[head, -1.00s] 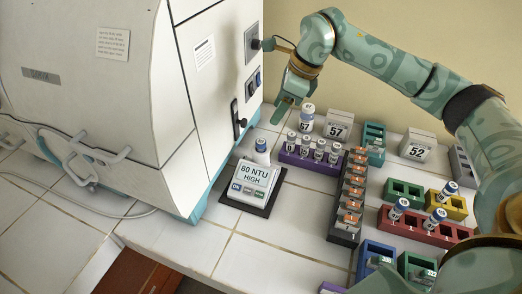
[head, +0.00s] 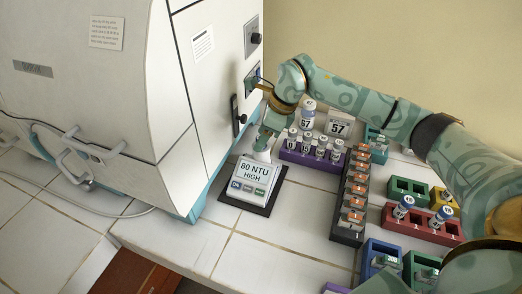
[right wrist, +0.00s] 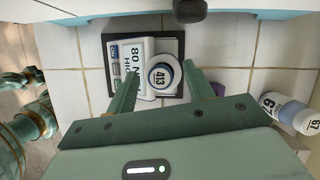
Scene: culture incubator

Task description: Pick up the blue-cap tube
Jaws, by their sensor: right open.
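The blue-cap tube (right wrist: 160,76) stands upright in the meter (right wrist: 148,48), seen from above in the right wrist view. Its top is marked 413 with a blue ring. In the head view the meter (head: 248,180) reads 80 NTU HIGH, and the tube (head: 262,156) is mostly hidden behind my gripper. My right gripper (head: 266,140) is open just above the meter. In the right wrist view its fingers (right wrist: 160,70) lie on either side of the tube, apart, with no clear contact. My left gripper does not show in the head view.
The white incubator (head: 160,100) stands close on the left of the meter. A purple rack (head: 310,160) of tubes, a bottle marked 67 (head: 308,113) and a dark rack (head: 345,232) stand to the right. A red rack (head: 425,225) holds more blue-capped tubes. Tiles in front are clear.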

